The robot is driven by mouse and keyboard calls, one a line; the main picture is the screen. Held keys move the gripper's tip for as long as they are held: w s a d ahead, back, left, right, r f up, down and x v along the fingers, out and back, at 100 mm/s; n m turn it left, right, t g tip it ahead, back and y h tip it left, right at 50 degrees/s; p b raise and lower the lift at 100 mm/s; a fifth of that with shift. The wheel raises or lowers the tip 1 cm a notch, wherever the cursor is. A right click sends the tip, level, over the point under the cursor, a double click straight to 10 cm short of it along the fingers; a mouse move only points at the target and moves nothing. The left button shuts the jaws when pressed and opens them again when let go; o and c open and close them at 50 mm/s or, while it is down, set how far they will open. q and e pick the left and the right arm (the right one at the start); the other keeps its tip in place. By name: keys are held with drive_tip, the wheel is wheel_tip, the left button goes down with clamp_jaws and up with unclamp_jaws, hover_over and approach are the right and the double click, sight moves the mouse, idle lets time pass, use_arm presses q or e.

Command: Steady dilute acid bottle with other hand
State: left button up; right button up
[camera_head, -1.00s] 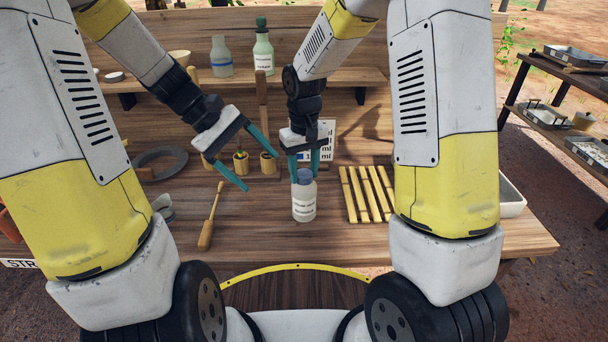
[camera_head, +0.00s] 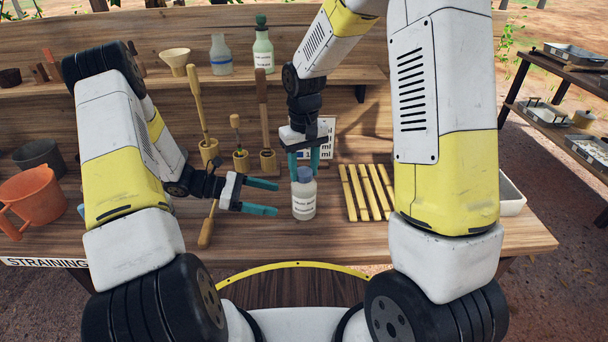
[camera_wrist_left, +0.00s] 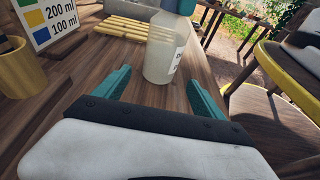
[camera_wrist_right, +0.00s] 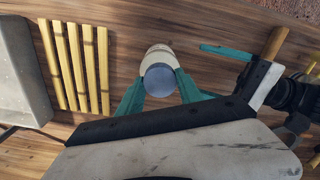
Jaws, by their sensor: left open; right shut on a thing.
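The dilute acid bottle (camera_head: 304,200) stands upright on the table, with a pale body, a white label and a blue-grey cap. My right gripper (camera_head: 304,165) points down from above and is shut on its cap; the right wrist view shows the cap (camera_wrist_right: 160,80) between the fingertips. My left gripper (camera_head: 270,198) is open and lies low and level, left of the bottle, with its fingertips pointing at it. In the left wrist view the bottle body (camera_wrist_left: 163,55) stands ahead, between and beyond the open fingers. I see no contact there.
A slatted bamboo rack (camera_head: 367,193) lies right of the bottle. Wooden tools stand in holders (camera_head: 241,160) behind my left gripper. A wooden-handled tool (camera_head: 207,228) lies under my left arm. An orange jug (camera_head: 32,200) is at the left. A shelf (camera_head: 350,76) holds two more bottles.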

sight(300, 205)
use_arm(q)
drive_tip(key=x, duration=0.9)
drive_tip(key=shift+d+f, duration=0.1)
drive_tip(key=shift+d, duration=0.2)
drive_tip(key=shift+c, duration=0.4)
drive_tip(key=c, duration=1.1)
drive_tip(key=shift+c, duration=1.1)
drive_tip(key=shift+f, duration=0.1)
use_arm(e)
drive_tip(key=o, duration=0.8)
use_arm(q)
drive_tip(key=o, duration=1)
clamp_jaws()
